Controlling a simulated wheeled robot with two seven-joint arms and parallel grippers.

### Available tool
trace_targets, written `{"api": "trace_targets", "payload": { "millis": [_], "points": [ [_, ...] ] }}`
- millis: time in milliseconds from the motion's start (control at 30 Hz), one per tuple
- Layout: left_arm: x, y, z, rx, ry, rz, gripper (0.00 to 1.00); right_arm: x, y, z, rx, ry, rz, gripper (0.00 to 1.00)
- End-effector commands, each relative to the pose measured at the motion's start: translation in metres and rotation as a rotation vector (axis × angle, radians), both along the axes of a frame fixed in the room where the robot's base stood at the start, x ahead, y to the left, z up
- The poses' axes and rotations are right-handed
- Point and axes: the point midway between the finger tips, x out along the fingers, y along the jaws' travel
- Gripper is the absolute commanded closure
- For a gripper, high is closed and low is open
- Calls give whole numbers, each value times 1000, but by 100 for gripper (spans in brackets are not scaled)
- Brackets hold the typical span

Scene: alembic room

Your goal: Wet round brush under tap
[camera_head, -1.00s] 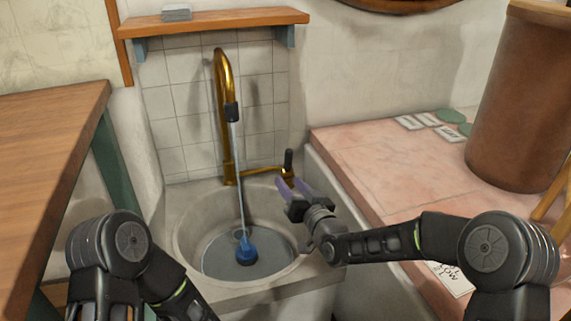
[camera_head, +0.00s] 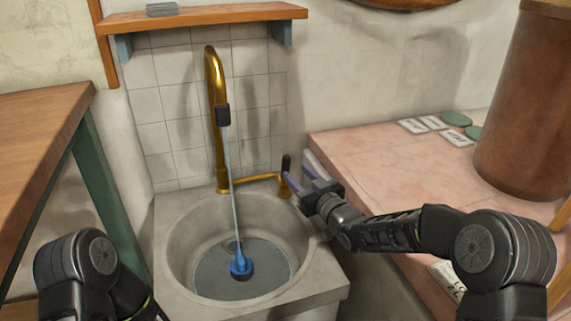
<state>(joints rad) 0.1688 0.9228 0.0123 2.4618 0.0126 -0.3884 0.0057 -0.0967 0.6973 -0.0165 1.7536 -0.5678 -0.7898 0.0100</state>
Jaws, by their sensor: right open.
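The brass tap (camera_head: 216,140) rises behind the round stone basin (camera_head: 180,250). A thin pale stream (camera_head: 232,190) runs straight down from its dark nozzle. It ends at a small blue round piece (camera_head: 241,264) with a dark base on the basin floor; I cannot tell whether this is the round brush. The tap's dark lever (camera_head: 286,164) stands upright at the end of a brass side pipe. My right gripper (camera_head: 298,170) is open, its purplish fingers close to the right of the lever; contact is unclear. My left arm shows at lower left, its gripper out of frame.
A wooden table (camera_head: 40,140) stands at left. A pink tiled counter (camera_head: 390,175) with cards (camera_head: 433,122), green discs (camera_head: 455,118) and a large brown cylinder (camera_head: 520,110) is at right. A wooden shelf (camera_head: 210,17) hangs above the tap. The space above the basin is mostly clear.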

Motion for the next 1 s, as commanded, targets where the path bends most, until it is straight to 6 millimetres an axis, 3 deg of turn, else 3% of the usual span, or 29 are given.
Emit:
{"api": "trace_targets", "payload": {
  "millis": [500,867,1000],
  "points": [
    [4,1,-19,-4,-3,2,56,58,33,-2,1,0,0,56],
    [4,1,-19,-5,-3,1,56,63,36,0,0,1,0,56],
    [4,1,-19,-5,-3,1,56,63,36,0,0,1,0,65]
  ]
}}
